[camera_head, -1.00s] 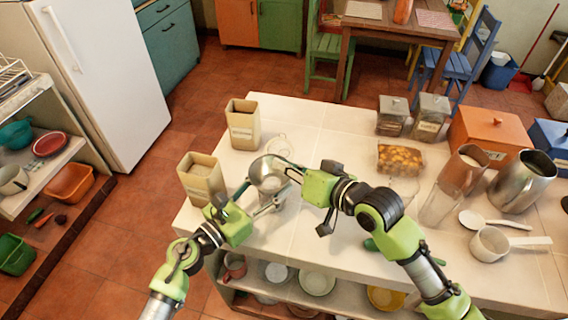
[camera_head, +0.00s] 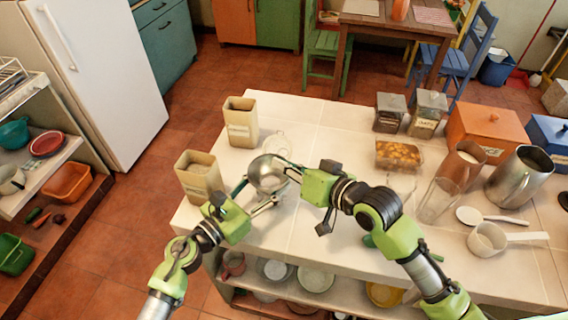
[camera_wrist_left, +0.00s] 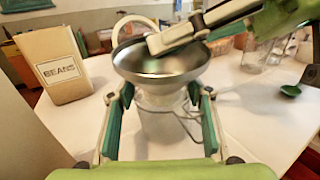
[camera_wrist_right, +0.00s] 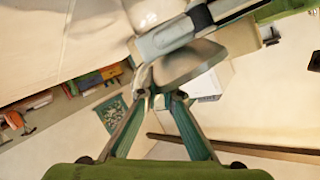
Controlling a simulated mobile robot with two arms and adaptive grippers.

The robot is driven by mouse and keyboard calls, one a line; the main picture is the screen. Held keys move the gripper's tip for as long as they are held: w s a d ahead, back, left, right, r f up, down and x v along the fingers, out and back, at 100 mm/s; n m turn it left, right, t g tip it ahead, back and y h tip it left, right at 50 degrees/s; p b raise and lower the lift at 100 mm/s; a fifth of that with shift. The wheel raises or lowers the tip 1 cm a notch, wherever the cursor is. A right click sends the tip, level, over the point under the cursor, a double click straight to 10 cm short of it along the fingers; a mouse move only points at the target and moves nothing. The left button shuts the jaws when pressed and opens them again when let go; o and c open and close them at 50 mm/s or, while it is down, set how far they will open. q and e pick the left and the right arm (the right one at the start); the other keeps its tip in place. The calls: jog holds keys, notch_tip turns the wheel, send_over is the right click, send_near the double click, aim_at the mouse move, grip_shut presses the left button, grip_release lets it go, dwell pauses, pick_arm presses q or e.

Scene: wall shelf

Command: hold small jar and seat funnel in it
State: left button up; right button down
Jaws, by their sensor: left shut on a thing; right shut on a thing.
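The metal funnel (camera_head: 267,172) is a wide silvery cone above the table's near left part. My right gripper (camera_head: 289,166) is shut on its rim from the right. The small jar (camera_wrist_left: 165,98) is pale and see-through, under the funnel in the left wrist view. My left gripper (camera_wrist_left: 160,103) is shut on the jar, with one finger on each side. The funnel (camera_wrist_left: 160,62) is over the jar's mouth and hides it. I cannot tell whether the spout is inside. The right wrist view shows the funnel (camera_wrist_right: 188,62) tilted, beside my right fingers.
Two tan canisters (camera_head: 241,122) (camera_head: 200,178) stand left of the funnel, one marked BEANS. A clear glass (camera_head: 438,200), a metal pitcher (camera_head: 522,180) and a white saucepan (camera_head: 488,238) stand at the right.

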jog(key=shift+s+f, duration=0.1)
jog(key=shift+f, duration=0.55)
jog(key=c, duration=2.2)
grip_release()
jog(key=shift+c, duration=0.2)
jog(key=shift+o, duration=0.5)
jog(key=shift+a+r, duration=0.1)
jog(key=o, duration=0.5)
jog(key=shift+r, duration=0.1)
jog(key=shift+c, duration=0.2)
jog(key=shift+r, duration=0.1)
jog(key=shift+r, duration=3.55)
